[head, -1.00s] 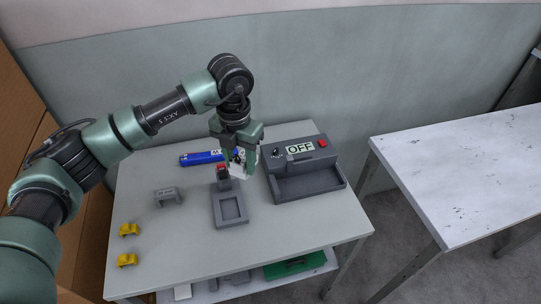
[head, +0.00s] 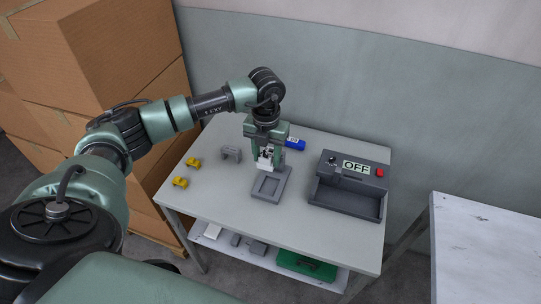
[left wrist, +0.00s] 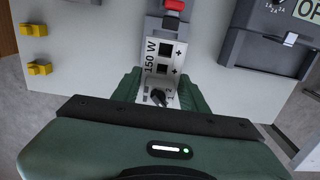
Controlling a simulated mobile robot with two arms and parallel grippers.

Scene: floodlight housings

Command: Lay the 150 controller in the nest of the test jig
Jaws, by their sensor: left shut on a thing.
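The 150 W controller (left wrist: 160,72) is a pale block with black print, two dark square sockets and a black knob. It also shows as a small light shape in the head view (head: 265,161). My left gripper (head: 265,158) is shut on it and points down. The test jig (head: 259,194) is a grey plate with a square recessed nest, visible just in front of the controller in the head view. In the left wrist view the jig's red-tipped part (left wrist: 175,5) lies just beyond the controller, which hides the nest there. The height gap is unclear. My right gripper is out of view.
A grey box with an OFF display (head: 346,204) stands right of the jig. A grey bracket (head: 231,153), two yellow pieces (head: 180,182) and a blue item (head: 295,143) lie around it. Cardboard boxes (head: 120,50) rise at left. The table front is clear.

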